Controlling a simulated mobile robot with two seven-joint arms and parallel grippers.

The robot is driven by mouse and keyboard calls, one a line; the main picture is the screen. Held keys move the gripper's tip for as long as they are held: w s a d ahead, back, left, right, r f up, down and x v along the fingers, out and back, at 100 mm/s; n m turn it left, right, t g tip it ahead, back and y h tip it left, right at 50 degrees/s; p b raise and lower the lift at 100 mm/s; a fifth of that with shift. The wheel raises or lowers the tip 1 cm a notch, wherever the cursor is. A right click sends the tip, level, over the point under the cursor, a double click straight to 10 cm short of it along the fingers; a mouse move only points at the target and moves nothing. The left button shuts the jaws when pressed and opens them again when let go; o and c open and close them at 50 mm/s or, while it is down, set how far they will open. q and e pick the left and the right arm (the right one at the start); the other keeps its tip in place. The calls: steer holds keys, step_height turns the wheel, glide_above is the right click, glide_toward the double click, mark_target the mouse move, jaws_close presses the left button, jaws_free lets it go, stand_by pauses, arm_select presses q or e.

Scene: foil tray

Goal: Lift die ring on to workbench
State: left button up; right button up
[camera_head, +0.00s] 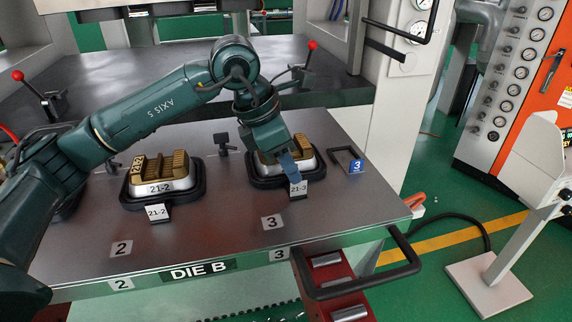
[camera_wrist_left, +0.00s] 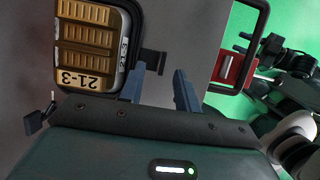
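A black ring-shaped base (camera_head: 274,182) surrounds the silver 21-3 block (camera_head: 308,154) with its bronze ribbed top. It rests on the grey workbench (camera_head: 225,235), and a front tab carries a 21-3 tag (camera_head: 298,188). My left gripper (camera_head: 291,170) is low over its front side and partly hides it. In the left wrist view, its two blue-grey fingers (camera_wrist_left: 158,74) are apart with nothing between them. The black ring (camera_wrist_left: 138,22) shows just beyond them, its tab (camera_wrist_left: 153,60) near the gap. I cannot tell whether the fingers touch it. My right gripper is out of view.
A second black base (camera_head: 130,201) with the 21-2 block (camera_head: 160,180) stands left. A small black bracket with a blue 3 tag (camera_head: 356,167) is right. The front bench is clear.

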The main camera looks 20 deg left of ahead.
arm_select(q)
steer(key=x, duration=0.4)
steer(key=shift+d+f+p, duration=0.3)
steer(key=shift+f, duration=0.05)
jaws_close()
steer(key=shift+r, duration=0.1)
